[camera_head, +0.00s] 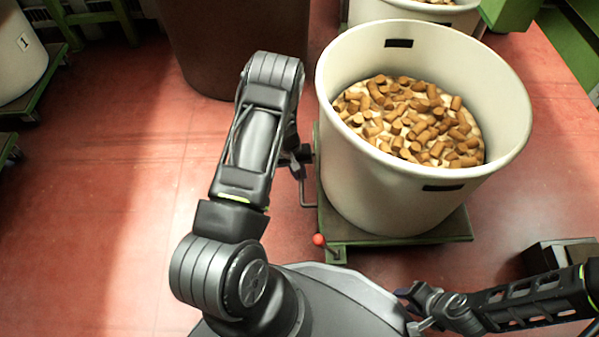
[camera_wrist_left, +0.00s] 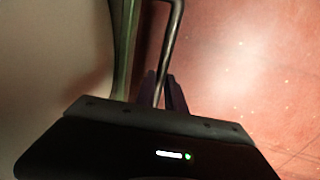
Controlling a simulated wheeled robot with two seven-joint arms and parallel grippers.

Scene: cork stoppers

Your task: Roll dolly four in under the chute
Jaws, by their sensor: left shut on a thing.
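A green dolly (camera_head: 445,230) carries a large cream tub (camera_head: 400,195) of cork stoppers (camera_head: 425,125). No number shows on this tub's visible side. A bent metal handle (camera_head: 308,190) stands at the dolly's left side. My left gripper (camera_head: 302,157) is at this handle. In the left wrist view, my left gripper's dark fingers (camera_wrist_left: 166,92) are shut around the handle bar (camera_wrist_left: 172,40), beside the dolly's green edge (camera_wrist_left: 124,50). My right gripper (camera_head: 412,311) is open and empty at the lower right, in front of the dolly. I cannot make out the chute.
A red-knobbed lever (camera_head: 319,241) sits at the dolly's front left corner. A tub marked 1 (camera_head: 20,60) stands at far left, a brown bin (camera_head: 235,45) behind my left arm. Another cork tub (camera_head: 465,15) is behind. Red floor (camera_head: 100,190) is clear at left.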

